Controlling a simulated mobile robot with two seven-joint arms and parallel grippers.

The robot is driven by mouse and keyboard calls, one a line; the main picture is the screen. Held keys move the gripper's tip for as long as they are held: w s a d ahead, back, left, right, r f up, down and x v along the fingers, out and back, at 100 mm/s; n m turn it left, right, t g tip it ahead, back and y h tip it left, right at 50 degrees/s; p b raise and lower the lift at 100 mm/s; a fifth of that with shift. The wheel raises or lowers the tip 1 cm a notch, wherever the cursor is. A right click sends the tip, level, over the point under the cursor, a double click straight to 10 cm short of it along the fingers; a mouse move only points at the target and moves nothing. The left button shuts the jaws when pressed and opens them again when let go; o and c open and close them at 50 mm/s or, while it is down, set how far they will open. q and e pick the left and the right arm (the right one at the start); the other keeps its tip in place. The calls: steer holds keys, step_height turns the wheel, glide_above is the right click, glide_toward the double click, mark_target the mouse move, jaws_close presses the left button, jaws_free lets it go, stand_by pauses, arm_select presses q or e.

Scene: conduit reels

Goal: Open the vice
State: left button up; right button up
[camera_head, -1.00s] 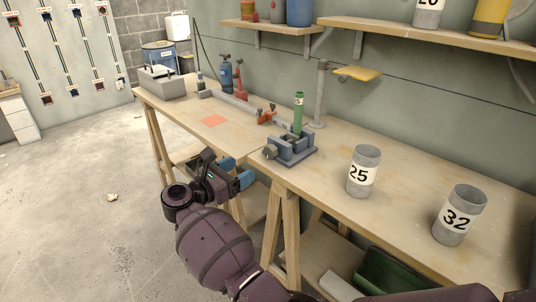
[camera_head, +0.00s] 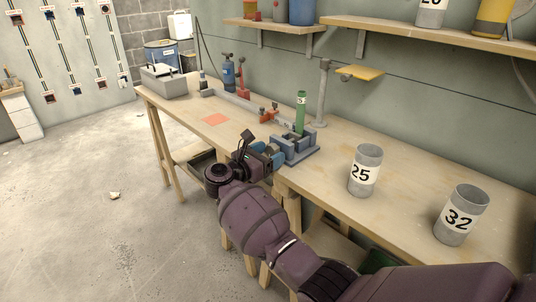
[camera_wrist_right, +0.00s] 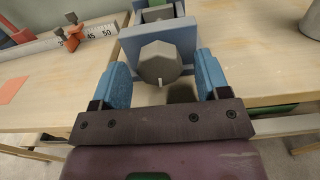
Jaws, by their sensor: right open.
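The blue-grey vice (camera_head: 298,149) stands on the workbench near its front edge. A green upright tube (camera_head: 300,113) stands at the vice, apparently between its jaws. In the right wrist view the vice (camera_wrist_right: 160,38) shows a grey faceted knob (camera_wrist_right: 160,63) on its near face. My right gripper (camera_head: 270,152) is at the vice's front end. In the right wrist view its blue fingers (camera_wrist_right: 163,75) are open, one on each side of the knob, with gaps between them and it. In the head view my gripper hides the knob. My left gripper is in neither view.
Grey cups marked 25 (camera_head: 365,171) and 32 (camera_head: 461,215) stand on the bench to the right of the vice. A measuring rail with red clamps (camera_head: 268,115) lies to the left. An orange square (camera_head: 215,119) marks the bench top.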

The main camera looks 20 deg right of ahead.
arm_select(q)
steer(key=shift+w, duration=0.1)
arm_select(e)
steer(key=c, duration=0.9)
steer(key=shift+a+f+n+b, duration=0.1)
steer(key=shift+f+n+b, duration=0.15)
steer(key=shift+n+b, duration=0.25)
steer(key=shift+r+n, duration=0.4)
steer(key=shift+n, duration=1.2)
steer(key=shift+n+p, duration=0.35)
steer(key=shift+n, duration=0.25)
steer(key=shift+f, duration=0.1)
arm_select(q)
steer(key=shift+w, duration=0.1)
